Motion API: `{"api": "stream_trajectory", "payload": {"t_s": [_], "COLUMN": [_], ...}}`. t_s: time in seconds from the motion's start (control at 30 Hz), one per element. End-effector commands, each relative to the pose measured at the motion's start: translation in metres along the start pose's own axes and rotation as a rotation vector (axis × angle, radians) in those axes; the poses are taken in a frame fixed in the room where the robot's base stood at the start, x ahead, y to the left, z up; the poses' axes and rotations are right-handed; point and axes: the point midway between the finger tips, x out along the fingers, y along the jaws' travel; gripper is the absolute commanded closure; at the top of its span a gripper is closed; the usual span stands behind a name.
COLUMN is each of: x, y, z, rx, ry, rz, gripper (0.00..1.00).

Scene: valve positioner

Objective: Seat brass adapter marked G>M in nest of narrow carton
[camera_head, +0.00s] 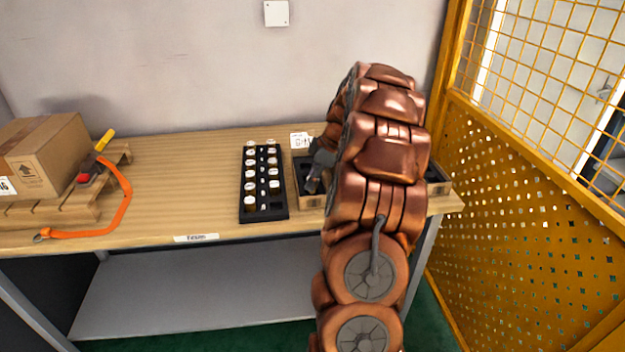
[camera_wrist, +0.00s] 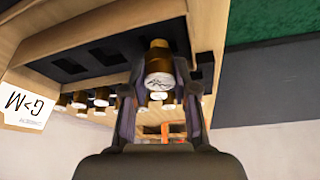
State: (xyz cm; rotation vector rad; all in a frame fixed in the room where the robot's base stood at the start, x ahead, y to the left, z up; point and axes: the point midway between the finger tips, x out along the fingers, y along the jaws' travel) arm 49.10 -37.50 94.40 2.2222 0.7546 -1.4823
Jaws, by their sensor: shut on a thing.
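My gripper (camera_wrist: 160,88) is shut on a brass adapter (camera_wrist: 159,66) with a pale, marked end face; I cannot read the marking. In the wrist view the adapter appears over or against the black insert (camera_wrist: 85,65) of a wooden-coloured carton (camera_wrist: 112,12), which has dark square openings. I cannot tell whether it touches the insert. A white card (camera_wrist: 28,103) reading "G>M" stands by the carton. In the head view my gripper (camera_head: 315,178) is at the carton (camera_head: 312,201), and my arm hides much of it and the adapter.
A black tray (camera_head: 264,214) with several capped adapters stands left of the carton. Another carton part (camera_head: 438,187) shows right of my arm. A cardboard box (camera_head: 42,155) on a pallet and an orange strap (camera_head: 125,205) lie at the left. A yellow mesh fence (camera_head: 530,200) bounds the right.

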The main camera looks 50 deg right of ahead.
Motion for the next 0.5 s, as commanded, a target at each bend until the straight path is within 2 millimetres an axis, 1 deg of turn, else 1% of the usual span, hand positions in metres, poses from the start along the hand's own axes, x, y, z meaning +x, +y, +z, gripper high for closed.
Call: {"api": "stream_trajectory", "payload": {"t_s": [0.5], "x": [0.0077], "y": [-0.0001], "z": [0.0031], "rx": [0.0], "ry": [0.001], "rz": [0.0], "gripper": [1.0]}}
